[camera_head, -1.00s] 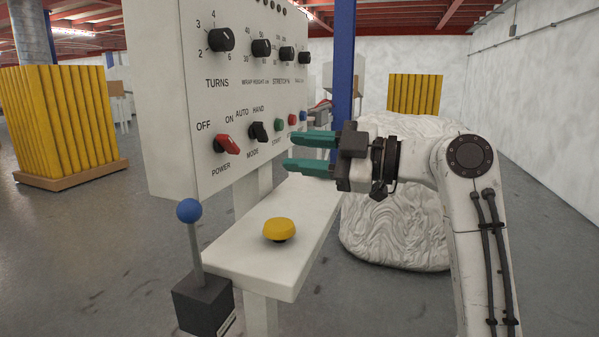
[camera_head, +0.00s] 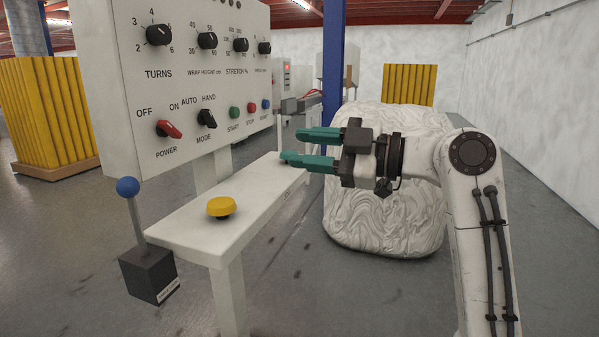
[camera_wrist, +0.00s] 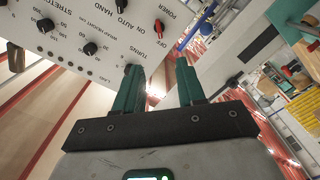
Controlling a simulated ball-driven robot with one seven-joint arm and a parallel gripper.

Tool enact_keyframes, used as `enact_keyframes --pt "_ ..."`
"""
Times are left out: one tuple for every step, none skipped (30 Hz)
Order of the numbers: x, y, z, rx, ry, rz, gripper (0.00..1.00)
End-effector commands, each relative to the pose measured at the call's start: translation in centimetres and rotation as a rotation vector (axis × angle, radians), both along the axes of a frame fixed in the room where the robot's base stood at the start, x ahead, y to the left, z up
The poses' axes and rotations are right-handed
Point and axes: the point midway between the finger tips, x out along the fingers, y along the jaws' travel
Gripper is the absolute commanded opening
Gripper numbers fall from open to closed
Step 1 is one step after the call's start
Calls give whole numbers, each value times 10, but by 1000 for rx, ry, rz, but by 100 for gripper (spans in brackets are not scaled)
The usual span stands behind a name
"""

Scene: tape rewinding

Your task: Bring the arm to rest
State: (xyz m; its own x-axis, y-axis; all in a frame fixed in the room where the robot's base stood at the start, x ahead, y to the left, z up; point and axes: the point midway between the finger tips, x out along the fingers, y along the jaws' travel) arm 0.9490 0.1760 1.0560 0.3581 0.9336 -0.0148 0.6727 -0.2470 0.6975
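My gripper (camera_head: 314,147) has two green fingers held apart, with nothing between them. In the head view it points left, in front of a large wrapped white bundle (camera_head: 385,215) and to the right of the control panel (camera_head: 150,100). The fingers are over or in front of the far end of the white shelf (camera_head: 195,232); I cannot tell the exact gap. The wrist view shows the open fingers (camera_wrist: 160,88) with the panel (camera_wrist: 75,25) beyond, turned over in the picture.
A yellow mushroom button (camera_head: 221,206) sits on the shelf. A blue-knobbed lever (camera_head: 128,187) stands on a dark box at the shelf's near left. A blue post (camera_head: 336,65) rises behind the gripper. Yellow stacks (camera_head: 45,110) stand at the back. Grey floor is open at front centre.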

Motion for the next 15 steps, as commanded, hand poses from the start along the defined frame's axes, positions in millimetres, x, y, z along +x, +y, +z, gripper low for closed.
enact_keyframes --pt "0 1 -9 -3 19 -4 39" --pt "0 0 -14 -4 31 -9 39" --pt "1 -2 -20 -6 46 -18 39" --pt "1 -3 -24 -8 56 -24 39" --pt "1 -4 -29 -9 69 -30 39" --pt "2 -6 -38 -12 90 -40 39" --pt "2 -7 -43 -14 103 -47 39" --pt "2 -8 -50 -16 119 -55 39" --pt "2 -11 -60 -19 143 -67 39" --pt "2 -12 -67 -22 159 -76 39" --pt "2 -14 -76 -24 181 -87 39" --pt "1 -17 -87 -27 209 -103 39" --pt "1 -19 -97 -31 233 -115 39" --pt "0 -21 -106 -34 256 -128 39" --pt "-2 -25 -120 -39 291 -146 39"
